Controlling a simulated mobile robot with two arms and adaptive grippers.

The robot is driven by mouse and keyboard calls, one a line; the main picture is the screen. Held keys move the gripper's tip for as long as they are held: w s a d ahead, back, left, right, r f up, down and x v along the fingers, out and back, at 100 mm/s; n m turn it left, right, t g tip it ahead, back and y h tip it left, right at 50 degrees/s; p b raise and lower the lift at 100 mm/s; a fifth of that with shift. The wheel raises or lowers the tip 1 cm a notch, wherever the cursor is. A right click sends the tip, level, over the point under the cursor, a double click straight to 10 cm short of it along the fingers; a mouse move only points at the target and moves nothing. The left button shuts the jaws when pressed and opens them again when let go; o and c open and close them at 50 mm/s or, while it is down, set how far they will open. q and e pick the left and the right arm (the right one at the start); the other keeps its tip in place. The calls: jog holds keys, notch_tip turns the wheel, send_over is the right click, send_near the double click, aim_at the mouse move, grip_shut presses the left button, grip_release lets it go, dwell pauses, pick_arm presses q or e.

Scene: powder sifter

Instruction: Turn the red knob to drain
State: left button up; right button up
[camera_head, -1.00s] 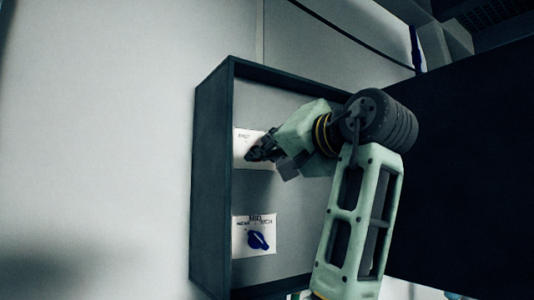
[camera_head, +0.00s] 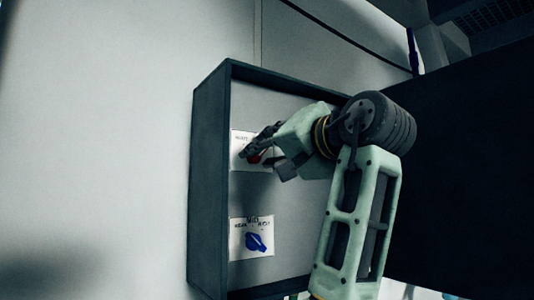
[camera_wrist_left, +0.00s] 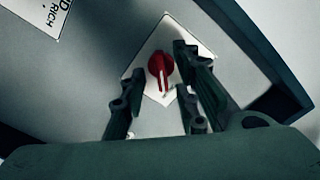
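The red knob (camera_head: 256,159) sits on a white label plate (camera_head: 237,143) inside a dark wall box, partly hidden by my gripper in the head view. In the left wrist view the red knob (camera_wrist_left: 161,69) shows whole, with a pale pointer mark toward the bottom of the picture. My left gripper (camera_head: 262,154) is at the knob. In the wrist view its fingers (camera_wrist_left: 158,68) are open and apart, one on each side of the knob, with visible gaps. Whether a fingertip touches the plate cannot be told. My right gripper is not in view.
A blue knob (camera_head: 256,242) on a second white plate (camera_head: 237,250) sits below the red one. The dark box's left wall (camera_head: 208,180) and top edge (camera_head: 285,75) stand out around the panel. A large dark panel (camera_head: 460,170) is on the right.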

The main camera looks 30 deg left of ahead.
pick_arm(q)
jog(key=v, duration=1.2)
